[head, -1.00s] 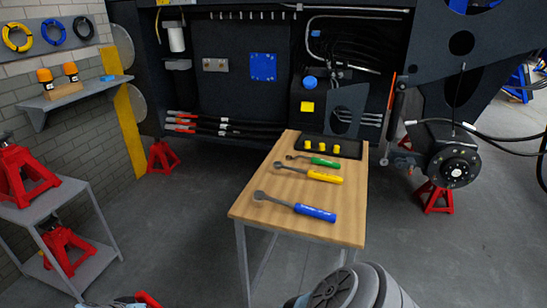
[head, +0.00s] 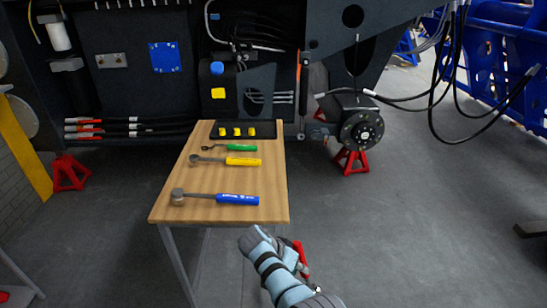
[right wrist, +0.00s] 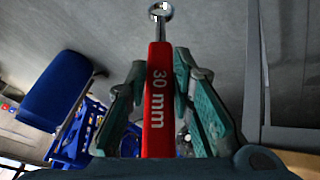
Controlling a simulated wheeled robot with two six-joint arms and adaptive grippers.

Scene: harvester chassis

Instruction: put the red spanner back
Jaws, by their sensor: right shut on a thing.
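The red spanner (right wrist: 157,110) has a red handle marked "30 mm" and a metal ring end pointing up in the right wrist view. My right gripper (right wrist: 159,72) is shut on its handle, with a teal finger on each side. In the head view the red handle (head: 300,254) shows just beyond my right wrist, in front of the wooden table's near right corner and apart from the table. My right gripper's fingers are mostly hidden there by my arm. My left gripper is not in view.
On the wooden table (head: 240,214) lie a blue-handled (head: 237,199), a yellow-handled (head: 242,161) and a green-handled spanner (head: 241,148) in a row. A black tray (head: 268,131) with yellow pieces is at the back. The near right tabletop is bare. The chassis stands behind.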

